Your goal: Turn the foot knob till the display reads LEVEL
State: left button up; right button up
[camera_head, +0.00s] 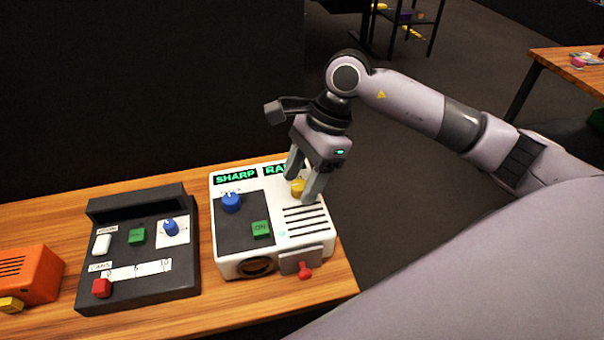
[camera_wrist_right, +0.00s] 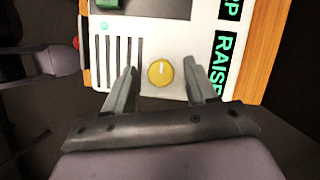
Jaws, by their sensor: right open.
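A white projector-like box (camera_head: 228,262) stands on the wooden table. A yellow knob (camera_head: 297,188) with a pale pointer mark is on its top, beside the slots; it also shows in the wrist view (camera_wrist_right: 160,73). One green-lit display (camera_head: 236,177) reads SHARP. The other display, partly hidden by my gripper in the head view, reads RAISE in the wrist view (camera_wrist_right: 223,65). My right gripper (camera_head: 303,187) points down over the yellow knob. Its open fingers (camera_wrist_right: 160,68) are on either side of the knob with gaps, not touching it in the wrist view.
The box also has a blue knob (camera_head: 231,202), a green ON button (camera_head: 261,229) and a red lever (camera_head: 305,270). A dark control panel (camera_head: 126,292) and an orange box (camera_head: 38,272) stand to the left. A dark wall rises behind the table (camera_head: 335,292).

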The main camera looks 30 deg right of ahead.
grip_shut()
jog(key=shift+f, duration=0.1)
